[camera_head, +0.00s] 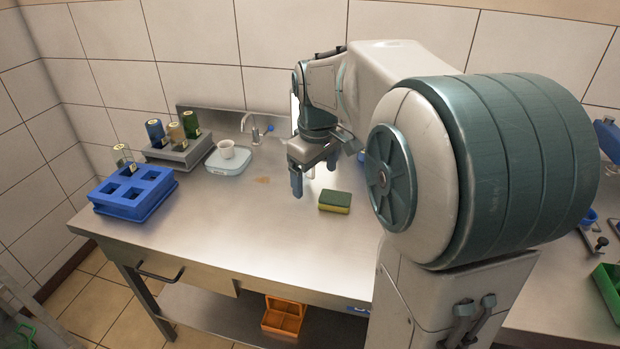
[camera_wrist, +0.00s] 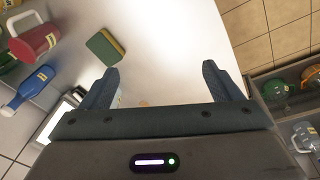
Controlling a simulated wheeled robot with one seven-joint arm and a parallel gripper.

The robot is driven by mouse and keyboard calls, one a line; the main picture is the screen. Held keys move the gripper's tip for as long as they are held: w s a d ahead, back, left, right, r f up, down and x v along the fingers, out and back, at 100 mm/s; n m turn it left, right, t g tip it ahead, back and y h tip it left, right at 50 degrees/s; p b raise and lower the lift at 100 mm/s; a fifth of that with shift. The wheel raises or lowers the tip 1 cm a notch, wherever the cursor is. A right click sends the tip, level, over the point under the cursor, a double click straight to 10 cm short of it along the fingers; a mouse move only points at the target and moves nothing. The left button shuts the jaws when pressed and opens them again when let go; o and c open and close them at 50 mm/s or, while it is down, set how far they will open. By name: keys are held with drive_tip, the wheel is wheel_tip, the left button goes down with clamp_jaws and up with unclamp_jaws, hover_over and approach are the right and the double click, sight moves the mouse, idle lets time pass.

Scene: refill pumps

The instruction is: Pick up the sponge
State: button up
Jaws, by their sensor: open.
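The sponge (camera_head: 335,201) is a small block with a green top and a yellow lower side. It lies flat on the steel table (camera_head: 260,240), right of the middle. It also shows in the wrist view (camera_wrist: 105,46), ahead of the fingers and to the left. My gripper (camera_head: 308,180) hangs above the table, to the left of the sponge and apart from it. In the wrist view its two blue fingers (camera_wrist: 160,82) are spread wide with nothing between them. My arm hides the table to the right of the sponge.
A blue rack (camera_head: 133,193) and a grey rack with bottles (camera_head: 180,150) stand at the left. A white cup (camera_head: 227,149) sits on a pale scale (camera_head: 228,162). A brown stain (camera_head: 262,180) marks the table. The wrist view shows a red mug (camera_wrist: 33,40) and a blue bottle (camera_wrist: 27,92). The table front is clear.

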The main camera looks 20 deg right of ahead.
drive_tip(key=w+d+f+n+g, duration=0.1)
drive_tip(key=w+d+f+n, duration=0.25)
drive_tip(key=w+d, duration=0.4)
drive_tip(key=n, duration=0.2)
hover_over(335, 197)
drive_tip(key=shift+g, duration=0.4)
drive_tip(key=f, duration=1.3)
drive_tip(key=shift+a+f+b, duration=0.3)
drive_tip(key=shift+f+b, duration=0.05)
drive_tip(key=shift+b, duration=0.05)
drive_tip(key=shift+d+f+p, duration=0.2)
drive_tip(key=shift+f+p, duration=0.2)
drive_tip(key=shift+f, duration=1.15)
drive_tip(key=shift+d+f+p, duration=0.15)
drive_tip(key=shift+f+p, duration=0.2)
drive_tip(key=shift+f, duration=1.2)
drive_tip(key=shift+c, duration=0.4)
drive_tip(key=c, duration=1.1)
drive_tip(key=shift+o, duration=0.2)
